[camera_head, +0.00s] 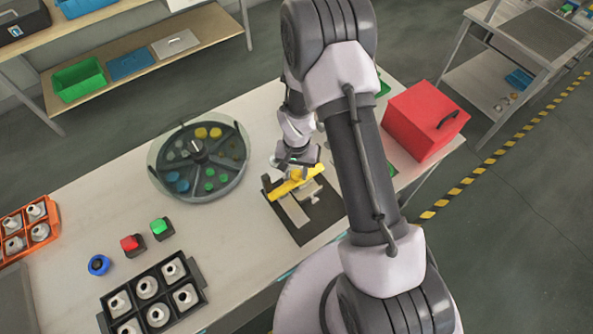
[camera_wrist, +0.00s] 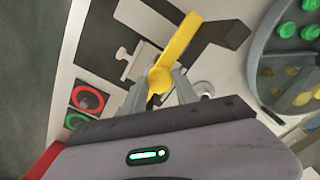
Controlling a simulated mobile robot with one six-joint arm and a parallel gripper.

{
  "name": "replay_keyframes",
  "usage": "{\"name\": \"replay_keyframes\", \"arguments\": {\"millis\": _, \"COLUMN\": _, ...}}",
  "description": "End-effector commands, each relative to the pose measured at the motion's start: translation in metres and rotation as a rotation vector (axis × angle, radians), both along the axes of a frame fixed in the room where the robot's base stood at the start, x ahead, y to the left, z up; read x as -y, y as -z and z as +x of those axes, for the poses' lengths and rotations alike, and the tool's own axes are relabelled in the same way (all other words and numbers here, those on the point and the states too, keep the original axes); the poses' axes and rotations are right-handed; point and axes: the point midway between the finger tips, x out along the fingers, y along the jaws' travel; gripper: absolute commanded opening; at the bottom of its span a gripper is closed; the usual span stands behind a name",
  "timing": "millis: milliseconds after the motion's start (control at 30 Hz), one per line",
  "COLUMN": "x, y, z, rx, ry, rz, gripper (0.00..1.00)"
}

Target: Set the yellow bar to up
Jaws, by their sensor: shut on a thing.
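The yellow bar (camera_head: 288,188) lies slanted over a dark plate (camera_head: 310,233) on the table, running from lower left to upper right in the head view. In the wrist view the yellow bar (camera_wrist: 178,43) runs up and to the right from between my fingers. My gripper (camera_head: 298,165) is above the bar and shut on it. In the wrist view, the fingers of my gripper (camera_wrist: 160,88) stand on both sides of the bar's rounded near end. My wrist hides part of the bar in the head view.
A round divided tray (camera_head: 199,196) stands left of the bar, and a red box (camera_head: 418,118) stands to the right. Red (camera_head: 130,243) and green (camera_head: 159,226) buttons, a blue knob (camera_head: 98,265) and a black rack (camera_head: 196,268) are at the front left.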

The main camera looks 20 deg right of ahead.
Motion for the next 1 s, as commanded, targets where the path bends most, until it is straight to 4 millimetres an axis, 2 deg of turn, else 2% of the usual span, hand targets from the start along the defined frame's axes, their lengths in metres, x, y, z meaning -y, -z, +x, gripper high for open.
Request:
{"name": "replay_keyframes", "arguments": {"millis": 767, "x": 0.000, "y": -0.001, "z": 0.000, "rx": 0.001, "ry": 0.000, "rz": 0.000, "gripper": 0.00}}
{"name": "replay_keyframes", "arguments": {"millis": 867, "x": 0.000, "y": -0.012, "z": 0.001, "rx": 0.002, "ry": 0.000, "rz": 0.000, "gripper": 0.00}}
{"name": "replay_keyframes", "arguments": {"millis": 1000, "x": 0.000, "y": -0.043, "z": 0.001, "rx": 0.004, "ry": 0.000, "rz": 0.000, "gripper": 0.00}}
